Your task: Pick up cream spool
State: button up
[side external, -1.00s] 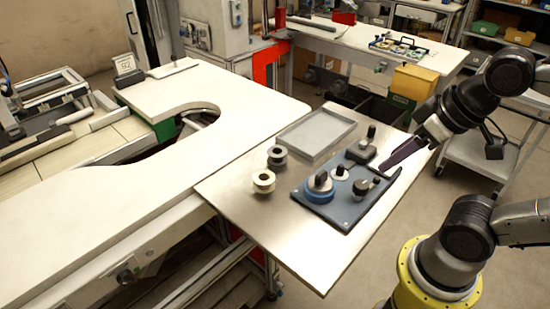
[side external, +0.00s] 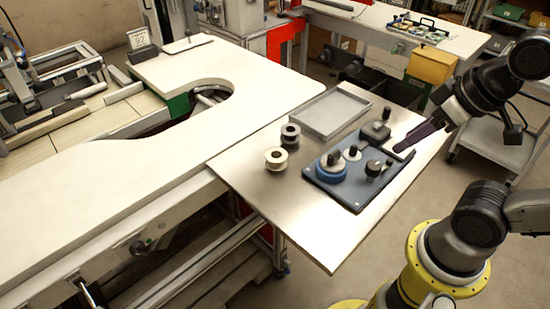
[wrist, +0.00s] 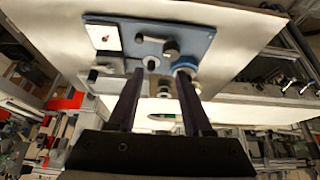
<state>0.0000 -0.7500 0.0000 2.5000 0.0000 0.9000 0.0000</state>
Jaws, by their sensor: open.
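The cream spool (side external: 276,159) stands upright on the bare metal table, left of the blue-grey fixture plate. A dark grey spool (side external: 290,135) stands just behind it. My gripper (side external: 398,149) is over the right side of the plate, well to the right of both spools, with nothing held. In the wrist view my gripper's two dark fingers (wrist: 158,80) are spread apart. The spools are small there and partly behind the right finger, so I cannot surely tell them apart.
The fixture plate (side external: 354,201) carries a blue reel (side external: 332,172) and several dark knobs and posts. An empty grey tray (side external: 351,96) lies behind it. A white curved counter (side external: 130,165) adjoins on the left. The metal table's front is clear.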

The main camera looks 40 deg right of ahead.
jog(key=o, duration=0.3)
dwell(0.5)
